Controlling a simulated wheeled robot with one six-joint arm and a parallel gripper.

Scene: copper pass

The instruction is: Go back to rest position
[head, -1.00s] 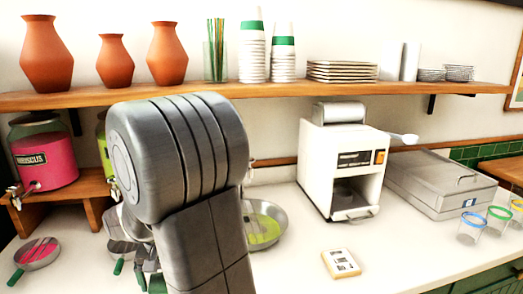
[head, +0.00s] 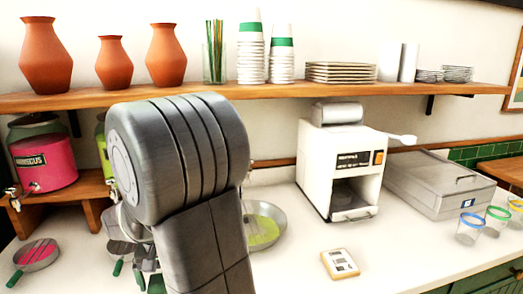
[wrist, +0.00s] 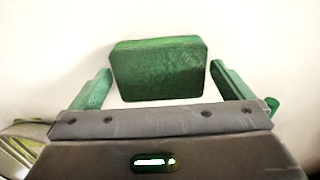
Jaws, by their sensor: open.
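My gripper (wrist: 160,70) is open, with its two green fingers spread apart in the wrist view. A green block (wrist: 158,85) with rounded corners shows between and beyond the fingers, over a pale surface. Gaps show on both sides of it, so the fingers do not grip it. Whether it rests on the counter is hard to tell. In the head view my grey arm stands in front of the counter and hides most of the gripper, which shows only in part at the bottom.
The white counter (head: 295,265) holds a white machine (head: 343,165), a grey lidded box (head: 435,185), a small labelled block (head: 340,264), a metal pan (head: 277,222) and several rimmed glasses (head: 470,229). A pink drink dispenser (head: 45,165) stands left. A loaded wooden shelf (head: 295,95) runs above.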

